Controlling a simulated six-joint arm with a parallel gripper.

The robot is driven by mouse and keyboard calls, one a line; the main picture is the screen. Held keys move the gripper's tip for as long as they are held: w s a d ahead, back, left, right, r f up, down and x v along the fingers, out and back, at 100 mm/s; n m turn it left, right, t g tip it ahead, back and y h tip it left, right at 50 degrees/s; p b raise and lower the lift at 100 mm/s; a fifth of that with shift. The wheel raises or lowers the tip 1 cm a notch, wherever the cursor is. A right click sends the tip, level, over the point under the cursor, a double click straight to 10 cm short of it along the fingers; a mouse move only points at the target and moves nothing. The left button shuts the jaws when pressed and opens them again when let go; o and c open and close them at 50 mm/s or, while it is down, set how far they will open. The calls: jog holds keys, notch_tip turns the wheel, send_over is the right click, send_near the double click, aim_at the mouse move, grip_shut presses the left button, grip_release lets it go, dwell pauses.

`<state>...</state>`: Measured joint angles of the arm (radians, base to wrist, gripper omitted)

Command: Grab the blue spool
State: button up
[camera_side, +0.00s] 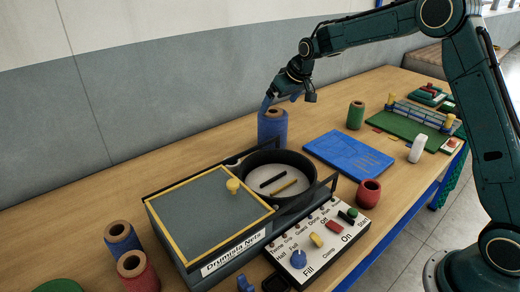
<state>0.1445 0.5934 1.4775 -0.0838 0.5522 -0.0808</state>
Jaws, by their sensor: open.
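A large blue spool (272,129) with a brown core stands upright on the wooden table, behind the round black pot. My gripper (282,100) is open, with its blue fingers at the top of this spool. One finger overlaps the spool's upper left edge in the picture; I cannot tell whether they touch. A second, smaller blue spool (122,240) stands at the front left, far from my gripper, next to a red spool (136,272).
The black pot (312,180) and a grey lidded box (208,222) stand in front of the large blue spool. A blue board (347,156), a green spool (356,115) and a red cup-like spool (369,193) are to the right. A control panel (315,245) is at the front.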

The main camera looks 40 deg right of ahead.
aim_at(275, 112)
jog(key=shift+x, duration=2.1)
jog(key=shift+f, duration=0.1)
jog(key=shift+x, duration=2.45)
jog(key=shift+s, duration=0.1)
jog(key=c, duration=0.9)
jog(key=shift+c, duration=1.2)
notch_tip(275, 112, up, 20)
